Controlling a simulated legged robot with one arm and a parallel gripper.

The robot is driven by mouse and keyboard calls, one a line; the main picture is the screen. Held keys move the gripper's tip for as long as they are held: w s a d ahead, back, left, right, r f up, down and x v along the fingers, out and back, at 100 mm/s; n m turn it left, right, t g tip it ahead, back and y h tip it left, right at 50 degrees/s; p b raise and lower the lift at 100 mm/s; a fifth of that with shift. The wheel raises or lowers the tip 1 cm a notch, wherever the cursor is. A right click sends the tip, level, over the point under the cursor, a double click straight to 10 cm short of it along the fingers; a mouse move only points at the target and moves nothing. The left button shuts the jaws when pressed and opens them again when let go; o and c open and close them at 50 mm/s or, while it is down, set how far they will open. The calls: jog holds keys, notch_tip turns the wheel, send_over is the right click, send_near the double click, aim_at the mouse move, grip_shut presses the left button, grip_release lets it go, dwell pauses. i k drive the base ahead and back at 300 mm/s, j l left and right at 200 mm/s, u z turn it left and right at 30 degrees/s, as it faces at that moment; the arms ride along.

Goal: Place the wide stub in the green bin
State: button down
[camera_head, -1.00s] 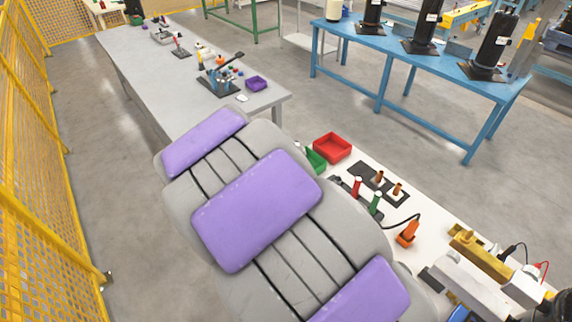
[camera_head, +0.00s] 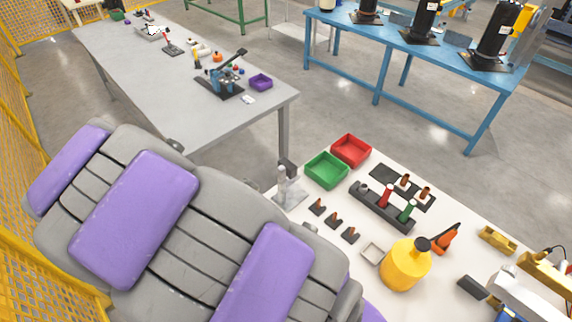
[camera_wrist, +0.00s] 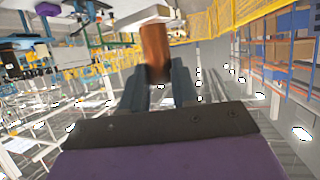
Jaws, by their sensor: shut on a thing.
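My gripper (camera_wrist: 157,85) shows in the wrist view, its two dark fingers shut on a copper-brown stub (camera_wrist: 155,48). The stub points away from the fingers; its lower end is between them. The head view does not show my gripper clearly; my large grey and purple arm fills the lower left. The green bin (camera_head: 326,182) stands on the white table, to the right of my arm, and looks empty. Two copper stubs (camera_head: 405,182) stand on a black plate on that table. The frames do not show the held stub's width against theirs.
A red bin (camera_head: 351,151) stands beside the green one. A black rack with red and green handles (camera_head: 385,196), a yellow bottle (camera_head: 405,268) and several small black holders (camera_head: 334,220) crowd the white table (camera_head: 310,252). A grey table (camera_head: 190,112) is behind.

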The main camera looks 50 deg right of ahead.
aim_at(325, 173)
jog(key=i+j+z, duration=0.1)
jog(key=i+z, duration=0.15)
jog(key=i, duration=0.3)
jog(key=z, duration=0.45)
jog(key=i+j+z, duration=0.1)
jog(key=z, duration=0.4)
jog(key=j+z, duration=0.1)
jog(key=z, duration=0.35)
jog(key=j+z, duration=0.1)
jog(key=z, duration=0.4)
jog(key=j+z, duration=0.1)
jog(key=z, duration=0.35)
jog(key=j+z, duration=0.1)
jog(key=z, duration=0.4)
